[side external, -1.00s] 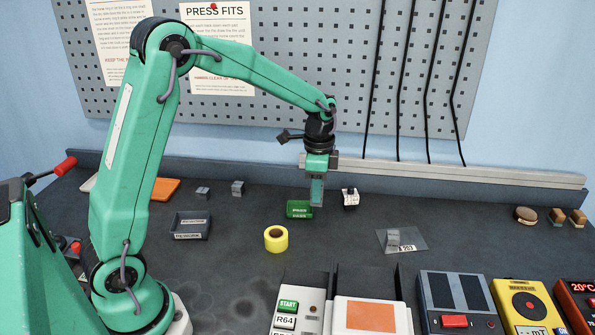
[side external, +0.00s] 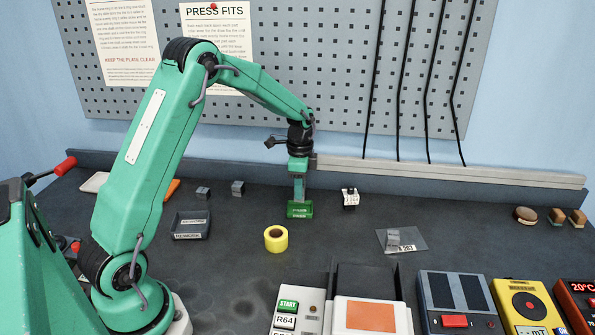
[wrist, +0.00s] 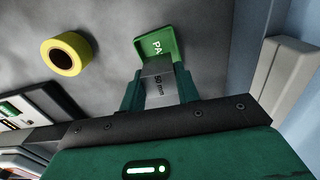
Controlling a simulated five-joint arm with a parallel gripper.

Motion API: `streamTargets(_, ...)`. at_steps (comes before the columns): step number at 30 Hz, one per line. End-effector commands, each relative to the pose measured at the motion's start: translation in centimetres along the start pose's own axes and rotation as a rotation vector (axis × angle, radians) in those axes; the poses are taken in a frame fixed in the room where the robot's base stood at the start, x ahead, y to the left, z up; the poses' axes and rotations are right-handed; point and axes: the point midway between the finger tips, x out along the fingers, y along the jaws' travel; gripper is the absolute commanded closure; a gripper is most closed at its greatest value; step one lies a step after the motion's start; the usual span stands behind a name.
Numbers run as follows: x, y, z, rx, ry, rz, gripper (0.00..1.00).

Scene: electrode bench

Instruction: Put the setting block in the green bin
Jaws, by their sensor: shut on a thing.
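My gripper (side external: 298,190) points down over the green bin (side external: 299,211) at the middle back of the bench. In the wrist view my gripper (wrist: 160,92) is shut on a grey block marked "50 mm" (wrist: 158,84), the setting block. In that view the block's far end overlaps the green bin (wrist: 150,45), and part of the bin's label shows. The block's lower end is at or just above the bin; I cannot tell whether it touches the floor of the bin.
A yellow tape roll (side external: 276,239) lies in front of the bin. A small white-and-black block (side external: 350,198) stands to its right. A dark tray (side external: 191,225) and small grey blocks (side external: 238,188) are to the left. A clear bag (side external: 402,241) lies right. A ledge runs behind.

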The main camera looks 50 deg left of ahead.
Motion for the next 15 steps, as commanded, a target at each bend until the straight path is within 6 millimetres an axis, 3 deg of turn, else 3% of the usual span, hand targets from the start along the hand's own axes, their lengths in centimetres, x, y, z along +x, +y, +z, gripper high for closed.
streamTargets(5,0.7,0.0,0.0,0.000,0.000,0.000,1.00)
streamTargets(15,3.8,0.0,-0.1,0.000,0.001,-0.001,1.00)
